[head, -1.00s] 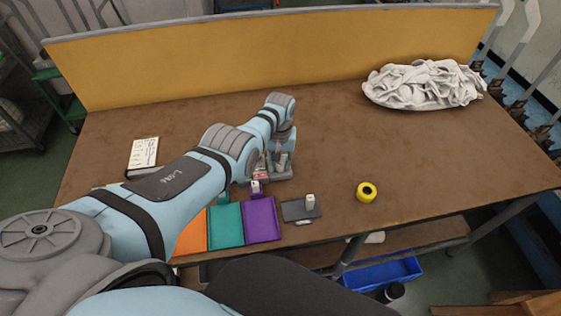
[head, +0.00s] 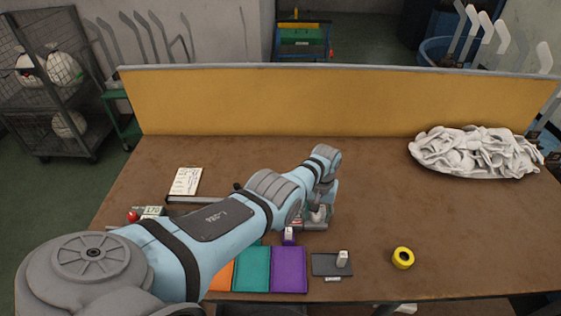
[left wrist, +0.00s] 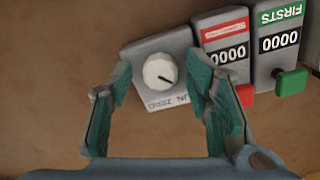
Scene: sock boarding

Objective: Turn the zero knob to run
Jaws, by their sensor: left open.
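The zero knob (left wrist: 160,72) is a round white knob on a grey box (left wrist: 180,45) in the left wrist view. A dark pointer mark on it points to the lower right. Lettering on the box's lower edge reads upside down, with "ZERO" below the knob and part of a second word, likely "RUN", to its right. My left gripper (left wrist: 161,80) is open, its teal-padded fingers on either side of the knob with gaps visible. In the head view my left gripper (head: 322,205) is over the devices and largely hides them. My right gripper is not in view.
A red-labelled counter (left wrist: 227,48) and a green-labelled counter (left wrist: 279,45) stand right of the knob box. Teal (head: 252,270) and purple (head: 289,270) trays lie in front. Yellow tape (head: 403,258) lies right. A white fabric pile (head: 475,153) sits at the back right.

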